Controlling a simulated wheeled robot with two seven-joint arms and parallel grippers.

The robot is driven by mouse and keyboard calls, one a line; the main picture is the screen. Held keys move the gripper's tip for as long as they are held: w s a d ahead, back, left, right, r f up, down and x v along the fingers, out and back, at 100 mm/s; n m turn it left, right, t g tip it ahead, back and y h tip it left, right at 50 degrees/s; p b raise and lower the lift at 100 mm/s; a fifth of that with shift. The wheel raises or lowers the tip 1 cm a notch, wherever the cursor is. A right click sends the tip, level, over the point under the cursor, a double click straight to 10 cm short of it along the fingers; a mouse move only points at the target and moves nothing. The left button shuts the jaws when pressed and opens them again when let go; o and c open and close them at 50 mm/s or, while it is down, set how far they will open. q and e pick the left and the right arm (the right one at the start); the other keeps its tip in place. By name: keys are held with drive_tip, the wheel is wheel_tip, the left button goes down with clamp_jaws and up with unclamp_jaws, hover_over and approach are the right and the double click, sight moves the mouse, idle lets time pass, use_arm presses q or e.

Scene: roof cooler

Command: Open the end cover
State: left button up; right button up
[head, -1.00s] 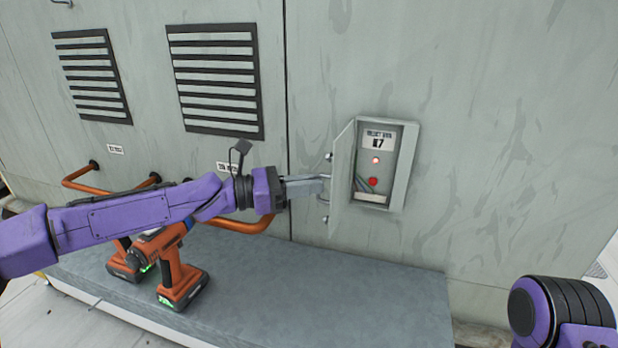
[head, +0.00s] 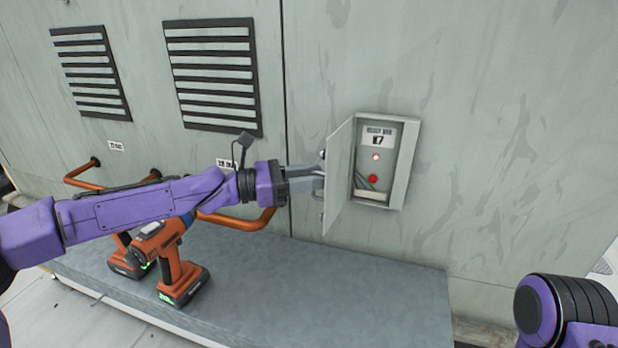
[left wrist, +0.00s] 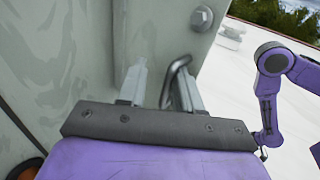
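The end cover (head: 339,178) is a grey door on the left side of a small wall box (head: 404,166). It stands swung out from the box, so the inside shows. My left gripper (head: 304,181) is at the cover's outer face, by its handle. In the left wrist view my left gripper's fingers (left wrist: 160,88) are apart, with the bent metal handle (left wrist: 172,76) between them, closer to the right finger. The cover's face (left wrist: 160,35) with a bolt fills the upper middle there. My right gripper is out of sight; only part of my right arm shows.
Inside the box are a label, a light, a red button (head: 373,178) and cables. Orange cordless drills (head: 172,262) stand on the grey ledge (head: 330,295) below. Orange rails (head: 240,222) run along the wall under my left arm. The ledge's right part is clear.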

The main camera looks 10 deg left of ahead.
use_arm(q)
drive_tip(key=shift+a+r, duration=0.15)
drive_tip(key=shift+a, duration=0.05)
idle(0.3)
drive_tip(key=b+v, duration=0.1)
drive_tip(key=v, duration=0.9)
drive_tip(key=shift+a+b, duration=0.25)
drive_tip(key=shift+b, duration=0.1)
drive_tip(key=shift+s, duration=0.1)
